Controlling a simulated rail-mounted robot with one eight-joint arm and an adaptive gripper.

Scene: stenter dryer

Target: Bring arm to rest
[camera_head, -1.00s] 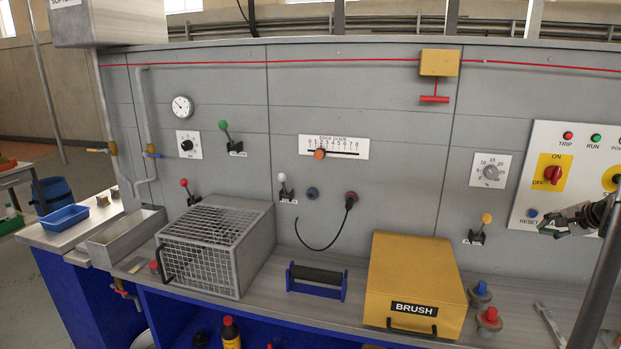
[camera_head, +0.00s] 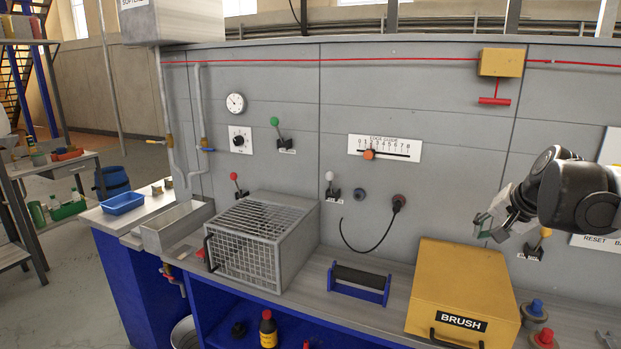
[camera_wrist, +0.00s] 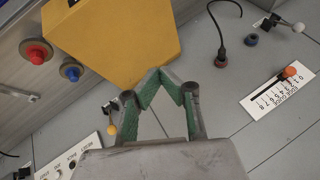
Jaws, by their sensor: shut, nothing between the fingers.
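My gripper (camera_head: 487,228) is in the right part of the head view, in front of the grey panel and above the yellow BRUSH box (camera_head: 463,287). In the wrist view its green-padded fingers (camera_wrist: 160,76) come together at the tips with nothing between them. My dark arm reaches in from the right edge of the head view and is bent. It covers part of the panel behind it, including much of the white control board at the right. The yellow-knobbed lever (camera_head: 540,240) stands just right of the gripper, and part of it is close to the arm.
A red cord (camera_head: 400,60) runs along the panel top to a yellow box with a red pull handle (camera_head: 495,100). A mesh cage (camera_head: 255,240) and blue roller stand (camera_head: 358,284) sit on the bench. Blue and red knobs (camera_head: 535,309) stand right of the BRUSH box.

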